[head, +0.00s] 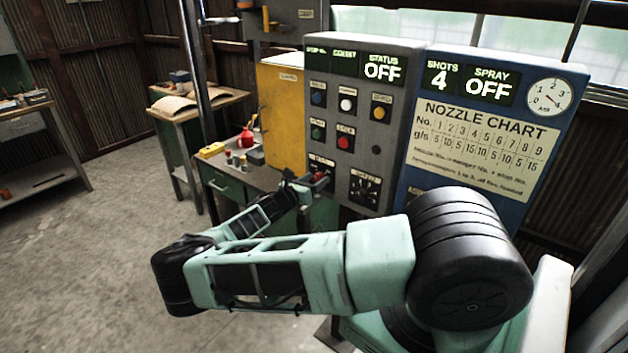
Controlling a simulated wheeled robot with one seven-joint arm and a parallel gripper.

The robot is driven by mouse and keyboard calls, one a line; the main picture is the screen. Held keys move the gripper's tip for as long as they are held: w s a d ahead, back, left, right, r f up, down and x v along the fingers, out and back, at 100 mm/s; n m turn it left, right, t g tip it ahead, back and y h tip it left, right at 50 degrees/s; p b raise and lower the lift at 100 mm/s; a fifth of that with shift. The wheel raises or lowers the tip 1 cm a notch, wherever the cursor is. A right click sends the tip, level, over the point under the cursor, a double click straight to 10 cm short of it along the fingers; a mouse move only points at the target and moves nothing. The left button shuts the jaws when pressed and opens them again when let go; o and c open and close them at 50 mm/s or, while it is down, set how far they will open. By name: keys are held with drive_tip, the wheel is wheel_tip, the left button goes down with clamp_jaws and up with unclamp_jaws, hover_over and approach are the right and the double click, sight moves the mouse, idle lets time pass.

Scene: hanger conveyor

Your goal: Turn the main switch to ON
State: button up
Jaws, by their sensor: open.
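The grey control panel (400,60) stands behind my arm, and its status display (380,69) reads OFF. At its lower left, a red switch knob (321,176) sits under a small label too blurred to read; it looks like the main switch. My gripper (309,183) is open, right at this knob and partly covering it. I cannot tell whether the fingers touch the knob or stand around it. The knob's exact turn position is hidden.
A black dial (365,188) is just right of the knob, with several push buttons above. A blue panel (530,90) with a nozzle chart stands to the right; its spray display reads OFF. A yellow cabinet (282,115) and a cluttered bench (227,180) are left.

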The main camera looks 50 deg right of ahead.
drive_tip(key=c, duration=1)
drive_tip(key=shift+f+m+b, duration=0.1)
drive_tip(key=shift+m+b, duration=0.3)
drive_tip(key=shift+b, duration=0.15)
drive_tip(key=m+b, duration=0.3)
drive_tip(key=shift+f, duration=0.1)
drive_tip(key=m+b, duration=0.5)
drive_tip(key=shift+b, duration=0.3)
drive_tip(key=m+b, duration=0.5)
drive_tip(key=shift+s+t+y, duration=0.15)
drive_tip(key=shift+t+y, duration=0.15)
drive_tip(key=shift+t, duration=0.1)
drive_tip(key=m+b, duration=0.3)
drive_tip(key=shift+r+m+b, duration=0.2)
drive_tip(key=shift+m+b, duration=0.2)
